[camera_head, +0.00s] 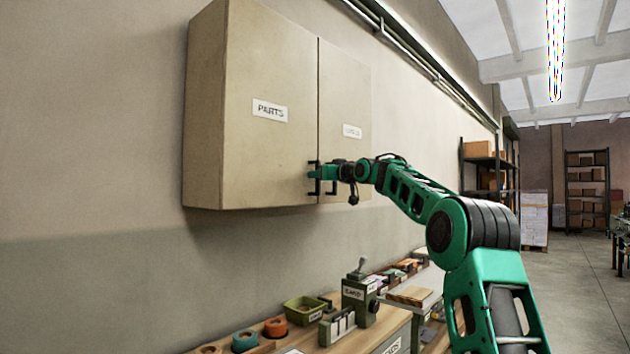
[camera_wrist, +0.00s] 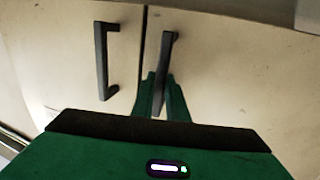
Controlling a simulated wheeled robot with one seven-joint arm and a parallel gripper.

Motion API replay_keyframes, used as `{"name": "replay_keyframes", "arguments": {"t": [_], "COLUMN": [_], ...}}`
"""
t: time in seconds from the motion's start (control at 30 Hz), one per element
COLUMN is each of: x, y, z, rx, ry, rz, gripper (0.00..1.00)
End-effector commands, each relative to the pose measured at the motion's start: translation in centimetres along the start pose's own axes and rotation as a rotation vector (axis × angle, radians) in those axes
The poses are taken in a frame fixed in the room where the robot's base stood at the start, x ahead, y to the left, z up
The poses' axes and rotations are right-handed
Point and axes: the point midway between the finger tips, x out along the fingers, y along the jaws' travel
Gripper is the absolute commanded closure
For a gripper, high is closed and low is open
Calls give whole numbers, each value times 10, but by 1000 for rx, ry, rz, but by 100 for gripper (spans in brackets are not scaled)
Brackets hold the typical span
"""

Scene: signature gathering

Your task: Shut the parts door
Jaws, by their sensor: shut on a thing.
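A beige wall cabinet has a left door labelled PARTS (camera_head: 270,140) in the head view. This parts door looks about flush with the door beside it, with a thin dark seam between them. I cannot tell whether a slight gap is left. My gripper (camera_head: 316,172) is at the parts door's black handle, near the seam at the door's lower edge. In the wrist view, my green fingers (camera_wrist: 163,92) are shut around this upright bar handle (camera_wrist: 166,45). The handle's lower part is partly hidden by the fingers.
The right cabinet door (camera_head: 345,105) has its own black handle (camera_wrist: 102,60) close beside the gripped one; its label is hard to read. Below stands a workbench with a green tray (camera_head: 304,309) and a green machine (camera_head: 360,297). The floor to the right is open.

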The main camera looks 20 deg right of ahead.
Motion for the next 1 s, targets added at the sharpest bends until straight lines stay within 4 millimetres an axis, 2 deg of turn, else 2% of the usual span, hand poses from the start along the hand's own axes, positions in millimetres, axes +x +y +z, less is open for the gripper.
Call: {"name": "replay_keyframes", "arguments": {"t": [0.03,0.07,0.1,0.57,0.77,1.0], "x": [2,2,1,-2,-26,-70], "y": [-9,-8,-8,-6,-1,3], "z": [-6,-6,-6,-3,-3,-4], "rx": [0,0,0,2,1,-1], "ry": [14,15,15,9,6,7], "rz": [-14,-13,-13,-12,-4,4], "gripper": [100,80,70,70,70,70]}}
